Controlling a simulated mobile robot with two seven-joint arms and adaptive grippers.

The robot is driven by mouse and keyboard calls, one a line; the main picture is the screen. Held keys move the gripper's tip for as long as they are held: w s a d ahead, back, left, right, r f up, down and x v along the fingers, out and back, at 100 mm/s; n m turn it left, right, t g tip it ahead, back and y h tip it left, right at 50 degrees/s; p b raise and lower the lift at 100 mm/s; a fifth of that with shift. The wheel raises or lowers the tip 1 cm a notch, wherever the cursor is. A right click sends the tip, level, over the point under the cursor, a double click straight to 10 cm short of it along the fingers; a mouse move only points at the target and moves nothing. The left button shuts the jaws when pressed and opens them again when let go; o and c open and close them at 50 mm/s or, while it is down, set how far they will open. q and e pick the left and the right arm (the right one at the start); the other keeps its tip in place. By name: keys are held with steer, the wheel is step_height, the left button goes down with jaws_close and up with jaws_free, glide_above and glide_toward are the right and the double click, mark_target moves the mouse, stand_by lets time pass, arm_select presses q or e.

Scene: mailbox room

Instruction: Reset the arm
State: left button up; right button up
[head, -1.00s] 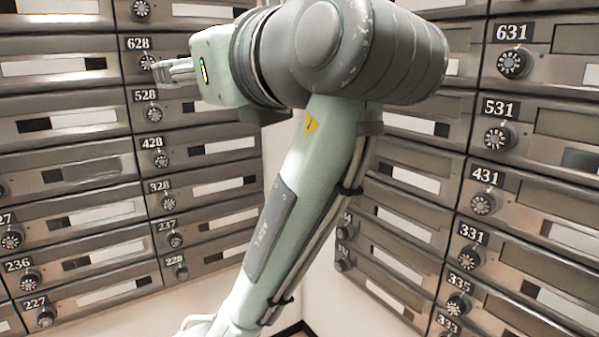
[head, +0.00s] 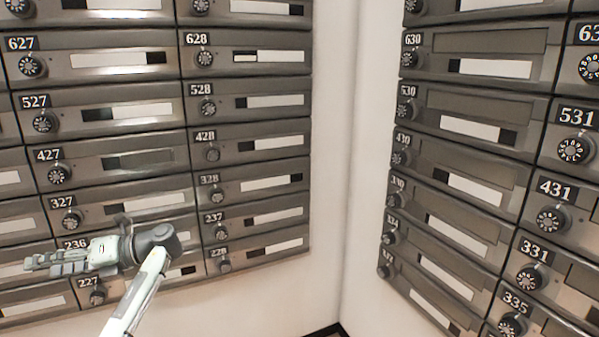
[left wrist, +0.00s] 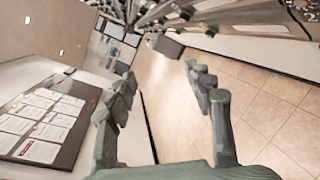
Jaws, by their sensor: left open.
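My left arm (head: 135,295) rises from the lower left of the head view. Its left gripper (head: 45,264) points left in front of the lower mailboxes near 236 and 227. In the left wrist view the two fingers of the left gripper (left wrist: 160,85) stand wide apart with nothing between them, so it is open and empty. My right gripper is in neither view.
Mailboxes with round dials cover the left wall (head: 150,120) and the right wall (head: 470,120), meeting at a bare white corner (head: 350,150). The left wrist view shows a board with papers (left wrist: 45,120) and an open tiled floor (left wrist: 260,115).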

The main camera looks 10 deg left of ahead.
arm_select(q)
steer(key=w+d+f+n+t+h, duration=0.2)
steer(key=w+f+n+t, duration=0.3)
steer(key=w, duration=0.2)
steer(key=w+d+f+n+t+h, duration=0.25)
steer(key=w+f+n+t, duration=0.2)
steer(key=w, duration=0.35)
steer(key=w+d+f+n+t+h, duration=0.2)
steer(key=w+d+n+t+h, duration=0.4)
steer(key=w+d+n, duration=0.55)
steer(key=s+d+f+n+g+h, duration=0.1)
steer(key=s+d+f+g, duration=0.15)
steer(key=s+f, duration=0.75)
steer(key=s+d+f+g+h, duration=0.1)
steer(key=s+d+f, duration=0.3)
steer(key=s+f, duration=0.6)
steer(key=s+d+f+g, duration=0.1)
steer(key=s+d+f, duration=0.1)
steer(key=s, duration=0.6)
steer(key=s+d+f+g+h, duration=0.1)
steer(key=s+d+f, duration=0.1)
steer(key=s+f, duration=0.3)
steer(key=s+d+f+g, duration=0.1)
steer(key=s+d+f, duration=0.1)
steer(key=s, duration=1)
steer(key=shift+s+d+f+h, duration=0.25)
steer(key=shift+d+f+h, duration=0.15)
steer(key=shift+f, duration=0.5)
